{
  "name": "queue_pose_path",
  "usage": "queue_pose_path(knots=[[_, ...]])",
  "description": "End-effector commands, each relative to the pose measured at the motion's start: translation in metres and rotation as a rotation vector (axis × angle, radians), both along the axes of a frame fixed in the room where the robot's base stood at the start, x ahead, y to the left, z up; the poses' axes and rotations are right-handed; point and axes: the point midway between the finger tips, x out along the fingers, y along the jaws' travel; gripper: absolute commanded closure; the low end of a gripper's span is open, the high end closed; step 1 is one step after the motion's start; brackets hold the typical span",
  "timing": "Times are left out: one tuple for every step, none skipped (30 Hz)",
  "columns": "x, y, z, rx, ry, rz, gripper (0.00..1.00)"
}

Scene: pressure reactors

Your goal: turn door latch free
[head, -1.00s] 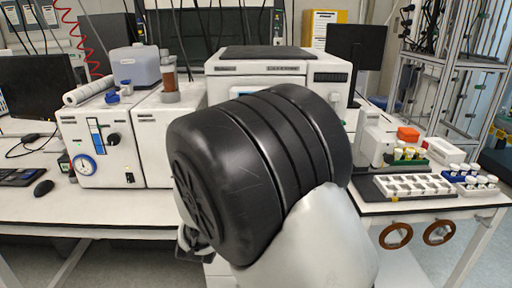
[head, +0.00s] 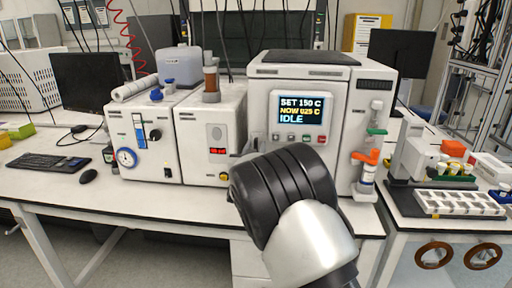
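The large white reactor unit (head: 343,108) stands at the centre right of the bench, with a lit screen (head: 301,111) reading SET 150 C, NOW 025 C, IDLE. An orange handle (head: 366,157) and a green one (head: 377,131) sit on the valve column at its right side. My black and silver arm covers the lower left of its front. A small grey piece (head: 247,148) shows just above my arm; I cannot tell whether it is the door latch or part of my gripper. I cannot make out my gripper's fingers, which are hidden behind my arm.
A white unit with a red display (head: 213,134) and one with a blue gauge (head: 138,143) stand left of the reactor. A keyboard (head: 48,162) and mouse (head: 88,176) lie further left. The bench front at left is bare.

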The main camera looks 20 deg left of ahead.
Motion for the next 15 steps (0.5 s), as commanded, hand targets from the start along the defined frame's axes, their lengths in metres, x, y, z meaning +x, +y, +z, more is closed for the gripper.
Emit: queue_pose_path(knots=[[0.0044,0.0003,-0.0004,0.0,0.0,-0.001,0.71],[0.0061,0.0006,-0.0005,0.0,0.0,-0.001,0.71],[0.0077,0.0012,-0.0002,0.0,0.0,-0.001,0.71],[0.0086,0.0015,0.0,0.0,0.0,0.0,0.71],[0.0091,0.0018,0.0,0.0,0.0,0.0,0.71],[0.0095,0.0019,0.0,0.0,0.0,0.0,0.71],[0.0096,0.0019,0.0,0.0,0.001,0.0,0.71],[0.0096,0.0019,0.0,0.0,0.001,0.0,0.71],[0.0095,0.002,-0.0001,0.0,0.001,0.0,0.71],[0.0094,0.002,-0.0001,0.0,0.001,0.0,0.71],[0.0094,0.002,-0.0001,0.0,0.001,0.0,0.71],[0.0093,0.0019,-0.0001,0.0,0.001,0.0,0.71],[0.0093,0.0019,-0.0001,0.0,0.001,0.0,0.76],[0.0092,0.0019,-0.0001,0.0,0.001,0.0,0.81],[0.0092,0.002,-0.0001,0.0,0.001,0.0,0.88]])
